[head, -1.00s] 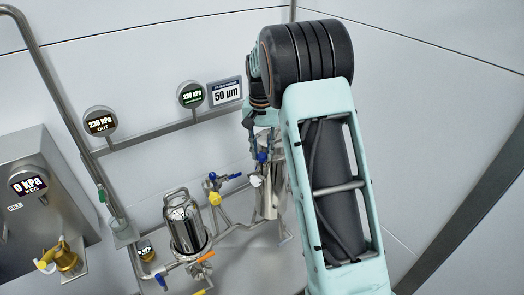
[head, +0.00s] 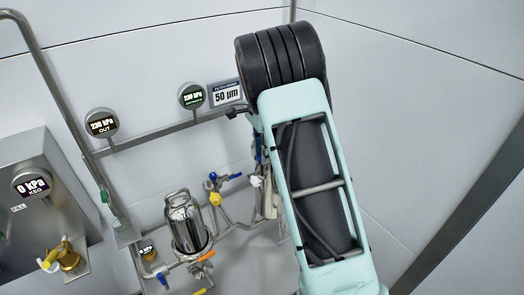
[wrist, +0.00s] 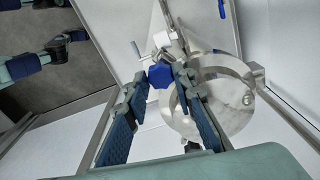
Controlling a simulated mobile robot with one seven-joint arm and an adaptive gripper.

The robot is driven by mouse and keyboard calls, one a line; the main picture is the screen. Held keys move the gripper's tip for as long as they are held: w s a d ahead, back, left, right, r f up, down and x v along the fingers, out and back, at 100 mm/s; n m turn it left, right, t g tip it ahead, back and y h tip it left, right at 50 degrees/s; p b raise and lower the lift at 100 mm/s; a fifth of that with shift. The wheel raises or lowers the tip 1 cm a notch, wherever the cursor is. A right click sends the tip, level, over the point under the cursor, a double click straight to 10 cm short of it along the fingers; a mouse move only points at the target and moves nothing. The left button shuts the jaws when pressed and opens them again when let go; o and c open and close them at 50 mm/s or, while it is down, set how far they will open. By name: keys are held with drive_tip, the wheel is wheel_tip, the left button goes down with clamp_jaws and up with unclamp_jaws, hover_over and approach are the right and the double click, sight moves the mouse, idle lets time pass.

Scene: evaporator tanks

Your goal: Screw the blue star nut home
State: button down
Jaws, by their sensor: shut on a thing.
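The blue star nut (wrist: 161,74) shows in the wrist view between the tips of my gripper (wrist: 160,78). My gripper is shut on it, with one dark blue padded finger on each side. The nut sits beside the round steel lid (wrist: 232,117) of a vessel, and a pale metal fitting lies just behind it. How far the nut is threaded cannot be seen. In the head view my arm hides the nut and most of the gripper, and covers much of the right-hand steel vessel (head: 268,197).
A steel filter housing (head: 186,225) stands left of my arm, with orange and yellow valve handles near it. A blue-and-yellow valve (head: 216,188) sits on the pipes between the vessels. Two 230 kPa gauges and a 50 µm sign (head: 227,93) hang on the wall behind.

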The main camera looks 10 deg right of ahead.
drive_tip(key=m+p, duration=0.1)
drive_tip(key=m, duration=0.5)
drive_tip(key=shift+r+p, duration=0.1)
drive_tip(key=shift+p, duration=0.2)
drive_tip(key=m+p, duration=0.2)
drive_tip(key=m, duration=0.4)
drive_tip(key=shift+m, duration=0.4)
drive_tip(key=m, duration=0.5)
drive_tip(key=shift+a+p, duration=0.1)
drive_tip(key=shift+p, duration=0.25)
drive_tip(key=m, duration=0.6)
drive_tip(key=shift+m, duration=0.4)
drive_tip(key=c, duration=1.6)
unclamp_jaws()
